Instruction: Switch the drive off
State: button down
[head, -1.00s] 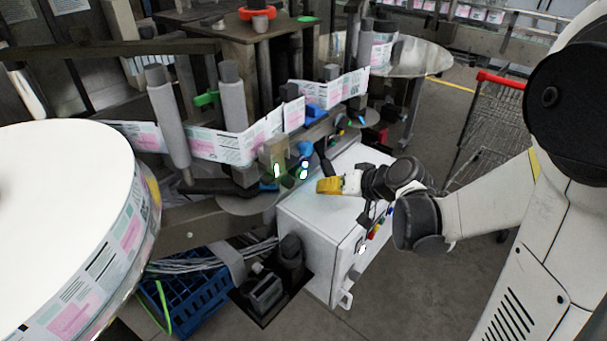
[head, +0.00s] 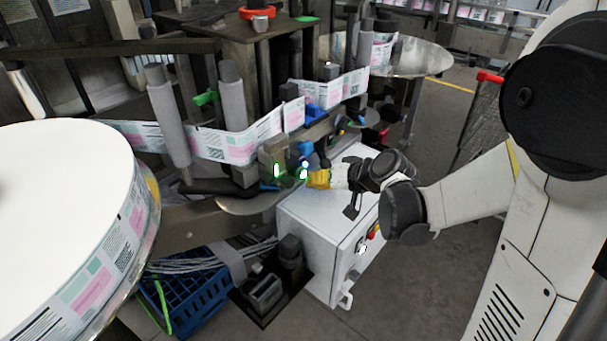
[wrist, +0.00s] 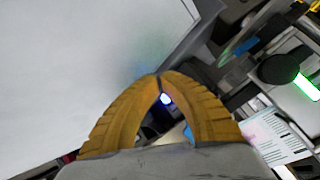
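My gripper (head: 311,178) has yellow ribbed fingers and hangs just above the white cabinet (head: 315,215), close to the labeller's lit parts. In the wrist view the fingertips of my gripper (wrist: 160,77) meet, with no object seen between the tips. A small blue-white light (wrist: 166,98) shows through the gap behind them. In the head view, a green-white lit part (head: 303,168) and a blue knob (head: 305,148) are just left of the fingertips. A round control (head: 361,248) and red and yellow buttons (head: 373,232) are on the cabinet's side. I cannot tell which control switches the drive.
A large white label reel (head: 60,190) fills the left. The label web (head: 235,145) runs around grey rollers. A blue crate (head: 190,300), cables and a dark motor unit (head: 265,288) lie below. A trolley (head: 488,110) stands at the right. Floor right of the cabinet is open.

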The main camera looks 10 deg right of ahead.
jog(key=shift+w+a, duration=0.1)
dwell(0.8)
jog(key=shift+w+a, duration=0.2)
jog(key=shift+w, duration=0.05)
jog(key=shift+w+a, duration=0.25)
jog(key=shift+w, duration=0.15)
dwell(0.7)
jog(key=shift+s+d, duration=0.1)
jog(key=shift+s, duration=0.05)
jog(key=shift+s+d, duration=0.4)
jog(key=shift+s, duration=0.2)
jog(key=shift+s+d, duration=0.75)
jog(key=shift+s, duration=0.3)
jog(key=shift+s+d, duration=0.75)
jog(key=shift+s, duration=0.25)
